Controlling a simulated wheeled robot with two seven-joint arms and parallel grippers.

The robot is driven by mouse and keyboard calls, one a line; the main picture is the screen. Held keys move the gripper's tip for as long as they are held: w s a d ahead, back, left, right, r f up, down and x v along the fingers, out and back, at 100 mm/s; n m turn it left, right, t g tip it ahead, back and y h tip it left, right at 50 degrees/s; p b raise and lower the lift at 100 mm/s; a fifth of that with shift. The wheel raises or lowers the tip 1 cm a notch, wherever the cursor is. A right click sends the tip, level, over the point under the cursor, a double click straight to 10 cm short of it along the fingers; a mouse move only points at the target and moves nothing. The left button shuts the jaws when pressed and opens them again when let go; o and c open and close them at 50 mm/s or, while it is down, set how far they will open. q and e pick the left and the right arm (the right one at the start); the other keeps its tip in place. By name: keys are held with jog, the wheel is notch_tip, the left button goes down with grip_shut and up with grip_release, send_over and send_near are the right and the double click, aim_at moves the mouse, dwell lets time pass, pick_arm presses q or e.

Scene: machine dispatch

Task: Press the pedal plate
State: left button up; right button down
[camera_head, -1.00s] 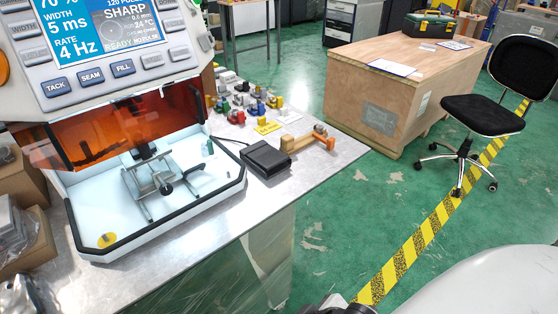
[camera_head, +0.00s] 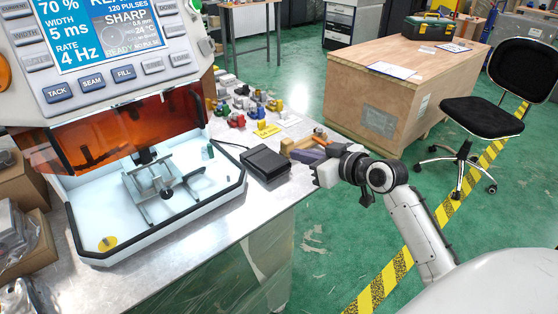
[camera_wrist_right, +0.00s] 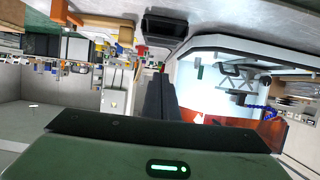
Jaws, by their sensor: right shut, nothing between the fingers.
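The pedal plate (camera_head: 266,162) is a black, flat box-shaped pedal on the metal bench, just right of the machine's open white chamber. A dark box at the top of the right wrist view (camera_wrist_right: 165,27) looks like the same pedal. My right gripper (camera_head: 314,170) is shut and empty. It is to the right of the pedal, near the bench edge, pointing left and apart from it in the head view. Its dark fingers also show in the right wrist view (camera_wrist_right: 156,98). My left gripper is out of view.
The machine's white chamber (camera_head: 205,195) stands left of the pedal, with a metal fixture (camera_head: 155,180) inside. A wooden tool (camera_head: 302,143) lies behind my right gripper, partly hidden. Several small coloured parts (camera_head: 240,108) lie farther back. A wooden crate (camera_head: 400,90) stands beyond the bench.

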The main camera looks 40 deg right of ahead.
jog(key=shift+w+d+r, duration=0.1)
jog(key=shift+d+r, duration=0.05)
jog(key=shift+r, duration=0.05)
send_over(279, 166)
notch_tip(279, 166, down, 3)
jog(key=shift+f, duration=0.1)
notch_tip(279, 166, down, 3)
jog(key=shift+w+f, duration=0.1)
jog(key=shift+f, duration=0.6)
